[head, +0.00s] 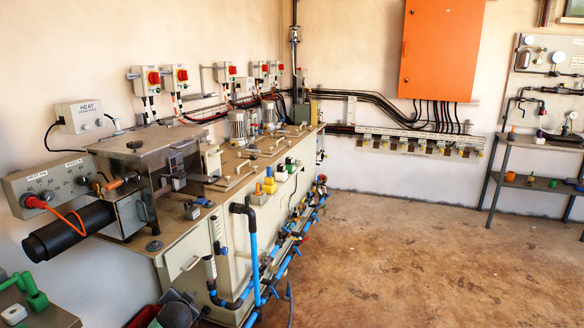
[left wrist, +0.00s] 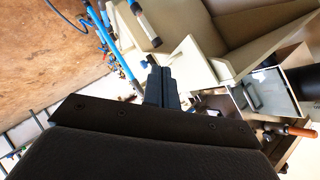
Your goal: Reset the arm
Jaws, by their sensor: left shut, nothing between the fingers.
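My left gripper (left wrist: 160,82) shows in the left wrist view, its dark fingers together with nothing between them. Behind the fingertips are the pale bench panels (left wrist: 205,62) and blue pipes (left wrist: 110,45), seen tilted. I cannot tell how far the fingers are from them. Neither of my grippers shows in the head view, and my right gripper is in no view.
A long machine bench (head: 230,205) with metal boxes runs along the left wall, blue pipes (head: 254,262) along its front. An orange cabinet (head: 441,50) hangs on the back wall. A shelf rack (head: 535,145) stands at right. The brown floor (head: 420,255) is clear.

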